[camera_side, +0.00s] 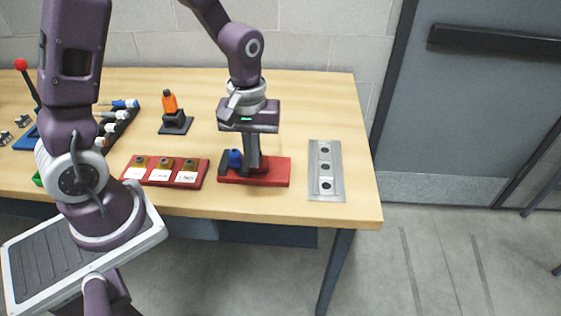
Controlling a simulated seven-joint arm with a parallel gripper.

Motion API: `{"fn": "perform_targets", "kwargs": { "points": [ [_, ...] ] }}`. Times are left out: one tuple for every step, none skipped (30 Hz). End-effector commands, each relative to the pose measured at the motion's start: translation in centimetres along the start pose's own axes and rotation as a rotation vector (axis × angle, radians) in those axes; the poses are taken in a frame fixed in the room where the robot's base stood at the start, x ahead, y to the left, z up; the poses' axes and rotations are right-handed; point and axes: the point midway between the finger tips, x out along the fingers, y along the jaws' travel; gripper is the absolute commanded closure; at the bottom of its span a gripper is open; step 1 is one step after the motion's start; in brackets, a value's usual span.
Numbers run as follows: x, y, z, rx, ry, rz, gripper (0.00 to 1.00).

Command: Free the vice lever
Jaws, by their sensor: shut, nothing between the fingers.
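My gripper (253,165) points straight down over a red base plate (276,172) near the right part of the table. Its fingers are together and empty, with the tips at or just above the plate; I cannot tell if they touch it. Left of the fingers on this plate are a blue part (235,158) and a dark upright block (225,162). A black lever with a red ball (21,64) rises at the far left, near a blue base (27,139) partly hidden by my arm. I cannot tell for sure which of these is the vice lever.
A red tray (152,180) with several labelled brown pieces lies left of the plate. A grey metal strip (313,168) with dark round spots lies to the right. An orange item on a black stand (176,122) is behind. A dark rack (121,125) holds several pen-like items.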

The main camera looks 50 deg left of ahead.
Motion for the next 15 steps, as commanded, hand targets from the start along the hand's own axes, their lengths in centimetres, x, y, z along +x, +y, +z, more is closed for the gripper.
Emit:
{"fn": "perform_targets", "kwargs": {
  "points": [
    [0.0, 0.0, 0.0, 0.000, 0.000, 0.000, 1.00],
    [0.0, 0.0, -0.1, 0.000, 0.000, 0.000, 1.00],
    [0.0, 0.0, -0.2, -0.001, 0.000, 0.000, 1.00],
    [0.0, 0.0, -0.3, -0.001, 0.000, 0.000, 1.00],
    [0.0, 0.0, -0.5, -0.002, 0.000, 0.000, 1.00],
    [0.0, 0.0, -0.6, -0.002, 0.000, 0.000, 1.00],
    [0.0, 0.0, -0.7, -0.002, 0.000, 0.000, 1.00],
    [0.0, 0.0, -0.8, -0.002, 0.000, 0.000, 1.00],
    [0.0, 0.0, -0.9, -0.002, 0.000, 0.000, 1.00],
    [0.0, 0.0, -1.1, -0.002, 0.000, 0.000, 1.00],
    [0.0, 0.0, -1.2, -0.001, 0.000, 0.000, 1.00],
    [0.0, 0.0, -1.3, -0.001, 0.000, 0.000, 1.00],
    [0.0, 0.0, -1.4, -0.001, 0.001, 0.000, 1.00],
    [0.0, 0.0, -1.5, -0.001, 0.001, 0.000, 1.00],
    [0.0, 0.0, -1.7, -0.001, 0.001, 0.001, 1.00]
  ]
}}
